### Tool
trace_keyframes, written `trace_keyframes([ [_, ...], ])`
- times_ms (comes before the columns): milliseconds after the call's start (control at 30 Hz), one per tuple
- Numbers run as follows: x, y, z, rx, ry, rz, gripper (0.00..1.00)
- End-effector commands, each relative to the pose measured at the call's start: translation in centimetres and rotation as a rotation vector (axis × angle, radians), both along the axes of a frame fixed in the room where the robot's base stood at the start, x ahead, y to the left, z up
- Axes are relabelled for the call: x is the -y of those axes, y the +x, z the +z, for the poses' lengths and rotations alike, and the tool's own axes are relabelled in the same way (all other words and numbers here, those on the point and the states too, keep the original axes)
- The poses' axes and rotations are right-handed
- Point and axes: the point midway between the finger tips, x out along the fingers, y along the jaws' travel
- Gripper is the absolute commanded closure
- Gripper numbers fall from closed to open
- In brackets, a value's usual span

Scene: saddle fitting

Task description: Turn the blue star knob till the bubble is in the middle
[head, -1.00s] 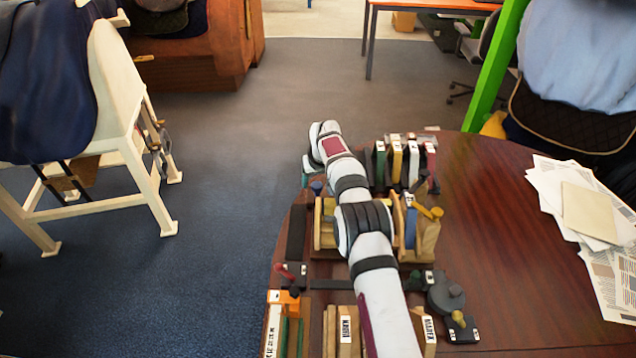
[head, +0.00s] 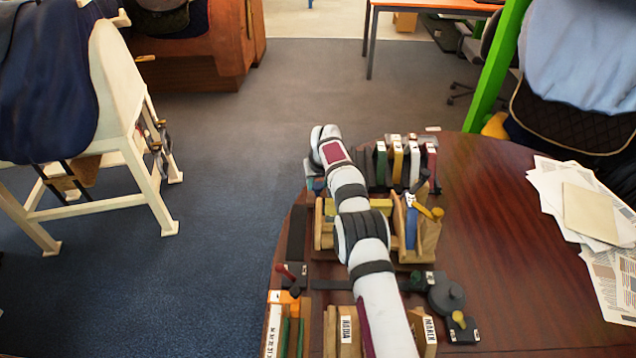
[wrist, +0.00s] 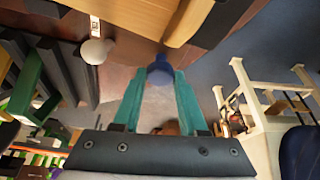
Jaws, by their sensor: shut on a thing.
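The blue star knob (wrist: 159,72) is between the tips of my gripper's teal fingers (wrist: 160,78) in the wrist view. The fingers are shut on it, and they hide part of its outline. In the head view my arm reaches away over the table's left side. A bit of blue that looks like the knob (head: 318,185) shows beside the wooden fixture (head: 428,240), just below my wrist. I cannot make out the bubble in either view; my arm covers part of the fixture.
A pale round knob (wrist: 95,51) is left of the fingers in the wrist view. Several upright coloured slabs (head: 397,165) stand close to the right of my wrist. Labelled wooden blocks (head: 423,325) and a dark round part (head: 446,296) are nearer.

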Motion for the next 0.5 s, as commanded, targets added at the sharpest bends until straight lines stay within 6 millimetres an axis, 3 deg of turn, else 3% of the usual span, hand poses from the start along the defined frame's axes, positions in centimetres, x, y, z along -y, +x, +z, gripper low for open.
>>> trace_keyframes([
  [300, 0.12, 0.14, 0.01, 0.001, 0.001, 0.254, 1.0],
  [500, 0.09, 0.11, 0.1, 0.003, 0.001, 0.274, 1.0],
])
